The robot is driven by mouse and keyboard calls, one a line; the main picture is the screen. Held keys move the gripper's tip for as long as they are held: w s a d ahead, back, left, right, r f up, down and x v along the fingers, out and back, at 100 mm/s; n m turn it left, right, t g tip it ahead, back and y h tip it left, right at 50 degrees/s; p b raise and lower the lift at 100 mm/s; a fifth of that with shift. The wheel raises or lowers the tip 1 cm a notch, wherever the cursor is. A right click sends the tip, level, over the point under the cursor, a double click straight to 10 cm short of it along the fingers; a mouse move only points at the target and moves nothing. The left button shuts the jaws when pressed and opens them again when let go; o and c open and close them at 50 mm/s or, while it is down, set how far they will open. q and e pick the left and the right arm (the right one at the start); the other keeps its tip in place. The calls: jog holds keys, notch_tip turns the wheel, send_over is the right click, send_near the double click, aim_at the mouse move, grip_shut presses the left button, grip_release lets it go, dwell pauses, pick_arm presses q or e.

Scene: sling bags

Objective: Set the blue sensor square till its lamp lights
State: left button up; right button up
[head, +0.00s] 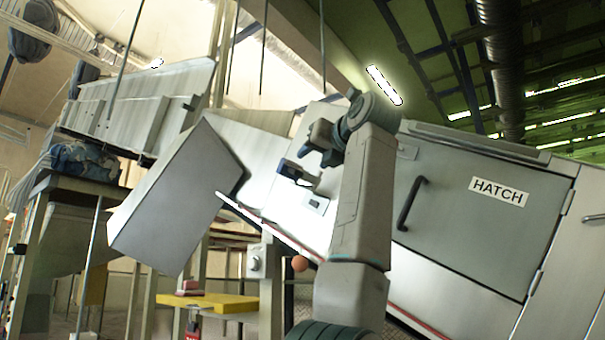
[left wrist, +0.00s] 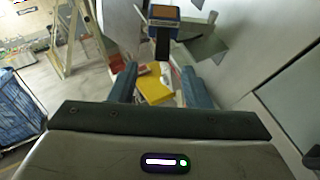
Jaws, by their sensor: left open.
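The blue sensor (head: 289,169) sits on a dark bracket on the pale machine's sloping face in the head view. In the left wrist view the sensor (left wrist: 164,14) is a blue block with a brown-orange face on a black stem, beyond the fingertips. I cannot tell whether it is square to its mount, and no lit lamp on it can be made out. My left gripper (head: 315,147) is open and empty, just up and right of the sensor, apparently apart from it. Its two fingers (left wrist: 158,86) stand wide apart in the left wrist view. My right gripper is not in view.
A grey door marked HATCH (head: 470,225) with a dark handle is at the right. A big grey box-shaped housing (head: 175,205) juts out at the left. A yellow platform (head: 215,302) lies below. A small plate (head: 316,204) is on the machine below the sensor.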

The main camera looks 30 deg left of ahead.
aim_at(296, 172)
pick_arm(q)
jog(key=p+x, duration=0.4)
jog(key=x, duration=0.6)
jog(key=shift+w+r, duration=0.1)
jog(key=shift+w, duration=0.05)
jog(key=shift+w+a+p, duration=0.3)
jog(key=shift+w, duration=0.05)
jog(key=shift+s, duration=0.1)
grip_shut()
